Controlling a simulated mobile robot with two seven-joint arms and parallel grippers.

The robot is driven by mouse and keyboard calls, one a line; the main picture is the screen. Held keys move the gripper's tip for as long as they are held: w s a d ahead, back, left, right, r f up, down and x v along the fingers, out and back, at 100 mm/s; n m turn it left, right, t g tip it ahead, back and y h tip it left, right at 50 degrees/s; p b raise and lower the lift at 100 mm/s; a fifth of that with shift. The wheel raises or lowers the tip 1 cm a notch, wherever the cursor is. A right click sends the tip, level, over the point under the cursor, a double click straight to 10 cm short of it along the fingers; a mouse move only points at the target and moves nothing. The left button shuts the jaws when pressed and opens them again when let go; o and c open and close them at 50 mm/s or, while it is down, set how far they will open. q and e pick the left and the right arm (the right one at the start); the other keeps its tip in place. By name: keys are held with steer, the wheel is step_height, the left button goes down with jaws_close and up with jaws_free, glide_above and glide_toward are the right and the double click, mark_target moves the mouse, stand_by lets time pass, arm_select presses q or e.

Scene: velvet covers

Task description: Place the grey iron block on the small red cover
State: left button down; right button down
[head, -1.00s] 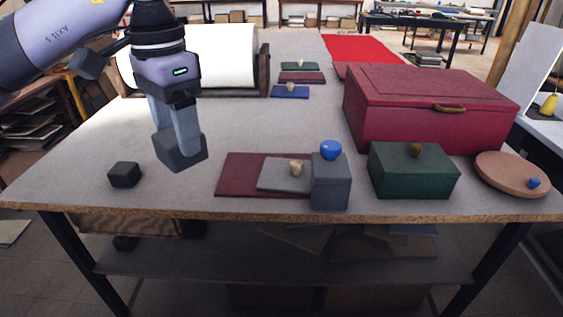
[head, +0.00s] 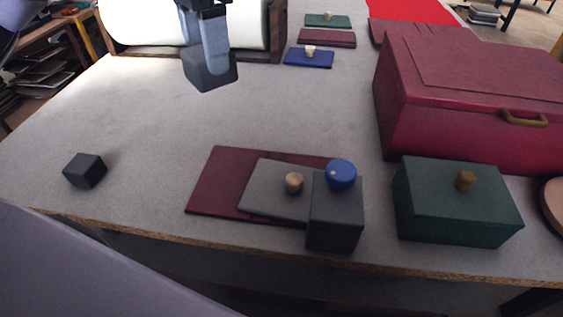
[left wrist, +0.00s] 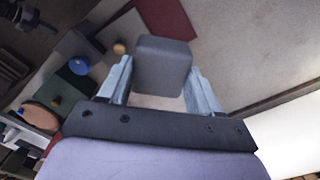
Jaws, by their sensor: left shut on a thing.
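My left gripper (head: 212,68) is shut on a dark grey block (head: 208,76), held above the left part of the table. In the left wrist view the block (left wrist: 163,65) sits between the two pale fingers of the gripper (left wrist: 162,82). A small dark red cover (head: 327,38) lies flat at the back, between a green cover (head: 327,21) and a blue cover (head: 309,58). The gripper is left of these covers and apart from them. A larger dark red cover (head: 213,185) lies near the front edge. My right gripper is not in view.
A grey cover (head: 270,190) with a wooden knob and a grey box (head: 335,220) with a blue knob are by the larger red cover. A green box (head: 450,210) and big red chest (head: 455,120) stand right. A black cube (head: 84,170) lies left. The table's middle is clear.

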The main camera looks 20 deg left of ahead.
arm_select(q)
steer(key=shift+w+r, duration=0.1)
steer(key=shift+w, duration=0.2)
steer(key=shift+w+f, duration=0.1)
steer(key=shift+f, duration=0.15)
step_height(320, 180, down, 14)
glide_above(233, 177)
steer(key=shift+f, duration=2.75)
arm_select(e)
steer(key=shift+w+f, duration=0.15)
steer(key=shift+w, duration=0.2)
arm_select(q)
steer(key=shift+f+b, duration=0.35)
steer(key=shift+b, duration=0.2)
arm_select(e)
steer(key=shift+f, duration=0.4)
arm_select(q)
steer(key=shift+f+b, duration=0.25)
steer(key=shift+b, duration=0.05)
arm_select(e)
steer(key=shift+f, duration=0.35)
